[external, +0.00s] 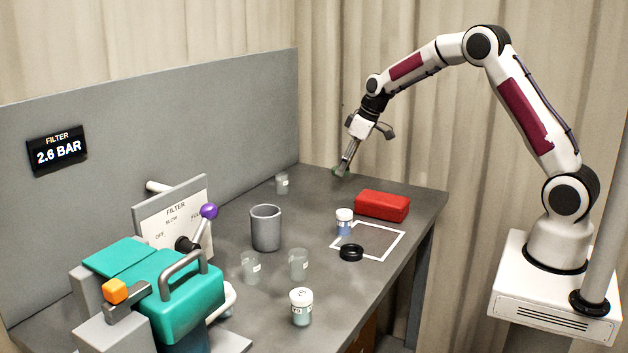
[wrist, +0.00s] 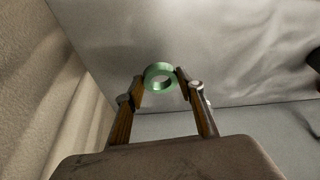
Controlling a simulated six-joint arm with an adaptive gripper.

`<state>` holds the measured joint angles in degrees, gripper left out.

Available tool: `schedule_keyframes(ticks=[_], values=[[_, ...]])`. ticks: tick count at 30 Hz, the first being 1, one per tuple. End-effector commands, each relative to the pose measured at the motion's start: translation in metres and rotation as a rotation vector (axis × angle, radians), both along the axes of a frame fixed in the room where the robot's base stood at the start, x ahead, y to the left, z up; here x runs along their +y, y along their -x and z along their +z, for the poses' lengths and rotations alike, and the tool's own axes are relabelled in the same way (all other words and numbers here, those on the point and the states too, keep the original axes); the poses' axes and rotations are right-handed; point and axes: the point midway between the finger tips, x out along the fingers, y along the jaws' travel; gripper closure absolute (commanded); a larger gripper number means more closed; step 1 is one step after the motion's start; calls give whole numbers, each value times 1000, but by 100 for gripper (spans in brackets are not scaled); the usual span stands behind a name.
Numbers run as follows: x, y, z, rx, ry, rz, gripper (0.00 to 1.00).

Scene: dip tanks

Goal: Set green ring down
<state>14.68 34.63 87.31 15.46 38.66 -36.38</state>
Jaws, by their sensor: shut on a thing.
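The green ring (wrist: 147,78) is between my fingertips in the wrist view, with its hole facing the camera. My gripper (wrist: 160,78) is shut on it. In the external view my gripper (external: 341,171) points down over the far end of the grey table, near the back panel's right end. The ring (external: 338,173) shows there only as a small dark green bit at the fingertips. Its exact height above the table is hard to tell.
A red box (external: 382,204) stands right of my gripper. A teal filter machine (external: 175,290) fills the front left.

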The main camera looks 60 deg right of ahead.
Motion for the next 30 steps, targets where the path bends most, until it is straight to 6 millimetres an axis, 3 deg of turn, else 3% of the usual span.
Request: schedule_keyframes(ticks=[7, 18, 30], values=[[0, 0, -7, 1, 0, 0, 84], [0, 0, -47, 1, 0, -1, 84], [0, 0, -50, -1, 1, 0, 84]])
